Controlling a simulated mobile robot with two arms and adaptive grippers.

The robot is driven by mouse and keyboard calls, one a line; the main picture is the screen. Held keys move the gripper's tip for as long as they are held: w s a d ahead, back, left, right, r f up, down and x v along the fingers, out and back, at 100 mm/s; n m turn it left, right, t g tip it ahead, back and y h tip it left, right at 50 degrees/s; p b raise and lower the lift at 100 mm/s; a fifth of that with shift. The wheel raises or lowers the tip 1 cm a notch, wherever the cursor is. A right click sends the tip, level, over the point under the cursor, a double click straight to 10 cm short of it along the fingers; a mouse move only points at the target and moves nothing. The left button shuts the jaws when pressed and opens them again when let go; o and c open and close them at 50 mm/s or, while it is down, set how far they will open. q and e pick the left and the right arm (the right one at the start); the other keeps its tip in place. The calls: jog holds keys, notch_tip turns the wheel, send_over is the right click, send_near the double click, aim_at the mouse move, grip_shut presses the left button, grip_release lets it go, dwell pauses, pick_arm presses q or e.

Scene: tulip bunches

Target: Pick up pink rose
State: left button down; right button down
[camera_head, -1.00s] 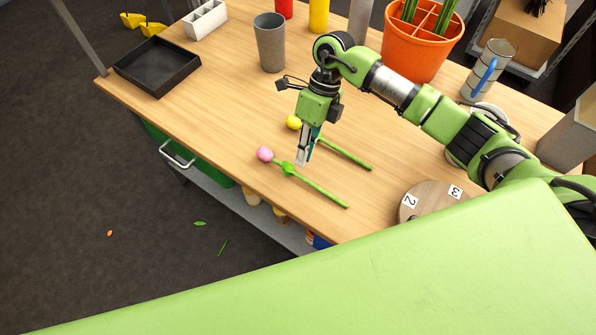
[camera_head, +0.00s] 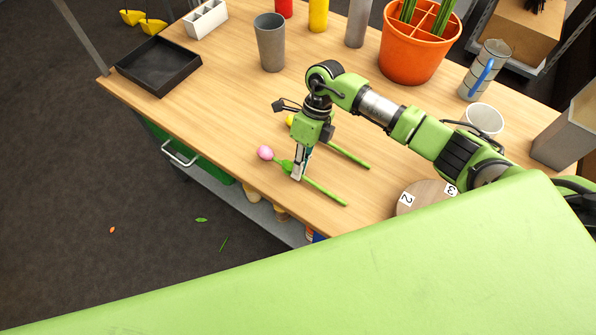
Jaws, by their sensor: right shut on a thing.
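The pink rose (camera_head: 265,153) has a pink head and a green stem and lies on the wooden table (camera_head: 225,110) near its front edge. My right gripper (camera_head: 297,176) points down over it and is shut on its stem, just below the head and leaves. The stem runs on to the lower right past the fingers. A yellow flower (camera_head: 290,120) with a green stem lies just behind, its head partly hidden by my right gripper. My left gripper is not in view.
A black tray (camera_head: 157,88) and a grey cup (camera_head: 270,42) stand at the back left. An orange divided pot (camera_head: 412,55) with green stems stands at the back. A round wooden disc with number labels (camera_head: 422,192) and a white cup (camera_head: 484,119) are to the right.

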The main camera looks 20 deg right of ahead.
jog(key=shift+r+b, duration=0.4)
jog(key=shift+r, duration=0.15)
jog(key=s+a+r+b, duration=0.2)
jog(key=s+r+b, duration=0.2)
jog(key=s+r, duration=0.8)
jog(key=shift+s+a, duration=0.35)
jog(key=shift+s, duration=0.55)
